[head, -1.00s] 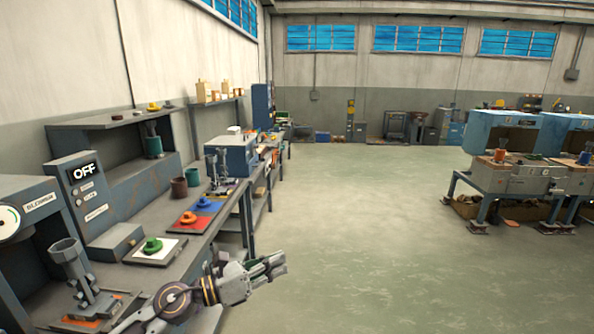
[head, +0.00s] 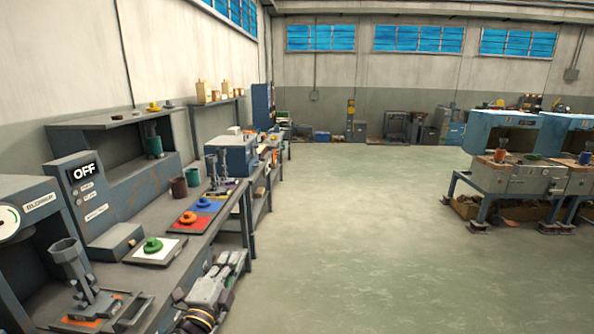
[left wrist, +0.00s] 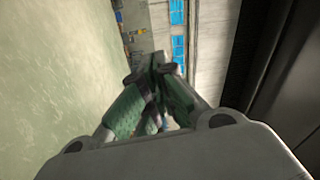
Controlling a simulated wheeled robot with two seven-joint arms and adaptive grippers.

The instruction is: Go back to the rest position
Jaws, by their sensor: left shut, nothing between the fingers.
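My left gripper (head: 229,262) is low in the head view, beside the front edge of the workbench (head: 205,243), with nothing in it. In the left wrist view its fingers (left wrist: 158,68) are closed together at the tips, with the far wall and blue windows beyond them. My right gripper does not show in either view.
The bench carries a control box reading OFF (head: 80,195), a green piece on a white plate (head: 153,245), an orange piece (head: 187,217), a blue piece (head: 206,202) and two dark cups. Blue machines (head: 505,134) stand at right. The floor (head: 370,230) between is clear.

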